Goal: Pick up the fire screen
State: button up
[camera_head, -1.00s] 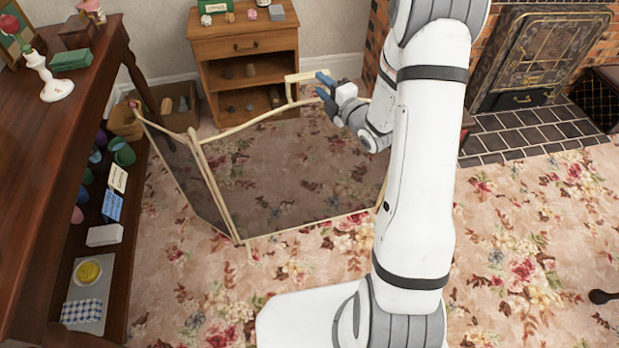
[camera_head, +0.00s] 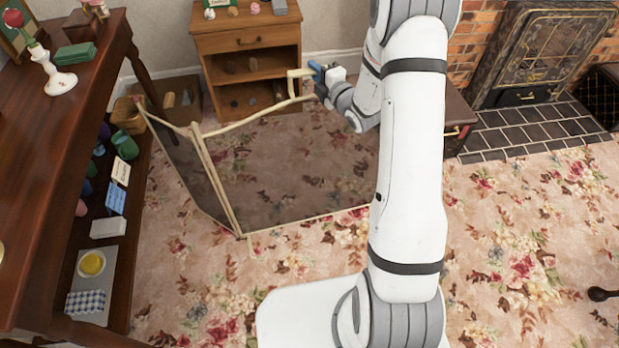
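The fire screen (camera_head: 290,165) stands on the floral carpet, with a dark see-through mesh and a pale gold frame. Its narrow left panel (camera_head: 190,172) is angled back from the wide middle panel. A squared handle (camera_head: 293,84) rises from the middle panel's top edge. My gripper (camera_head: 317,80), with blue fingertips, is at the right side of this handle. The fingers overlap the handle's right end in the picture. I cannot tell whether they touch it or have closed on it. My arm hides the screen's right part.
A dark wooden shelf table (camera_head: 118,272) with several objects stands close to the screen's left. A small wooden cabinet (camera_head: 245,22) stands behind it. A brick fireplace with a tiled hearth (camera_head: 530,128) is at the right. Open carpet (camera_head: 520,235) lies at the right front.

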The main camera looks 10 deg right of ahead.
grip_shut()
dwell(0.9)
jog(key=shift+w+r, duration=0.1)
jog(key=shift+r, duration=0.3)
notch_tip(320, 180, up, 10)
jog(key=shift+f, duration=0.2)
dwell(0.4)
jog(key=shift+p, duration=0.3)
